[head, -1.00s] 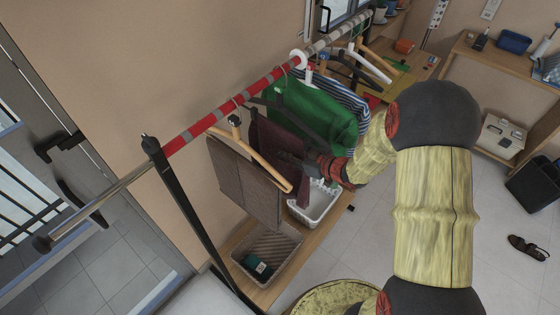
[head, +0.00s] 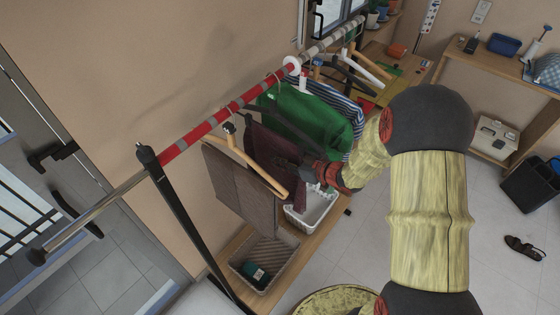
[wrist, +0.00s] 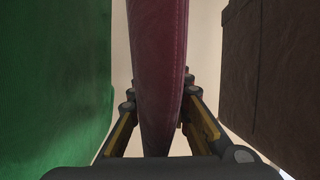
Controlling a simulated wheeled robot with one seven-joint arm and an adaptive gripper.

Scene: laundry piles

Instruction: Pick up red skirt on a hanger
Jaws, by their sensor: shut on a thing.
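The red skirt (head: 272,150), a dark maroon garment, hangs on a dark hanger (head: 298,128) from the red rail. It hangs between a brown garment and a green jacket. My gripper (head: 316,176) is at the skirt's right edge, below the rail. In the wrist view, the skirt (wrist: 158,45) runs edge-on between the two fingers of my gripper (wrist: 159,97), which are shut on it. The hanger's hook is not clear in the head view, and the fingertips are partly hidden by the cloth.
The brown garment (head: 235,185) on a wooden hanger is close on one side, the green jacket (head: 310,118) on the other. The rail (head: 205,128) runs above. A white basket (head: 312,215) and a wicker basket (head: 280,275) stand below. Open floor lies right.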

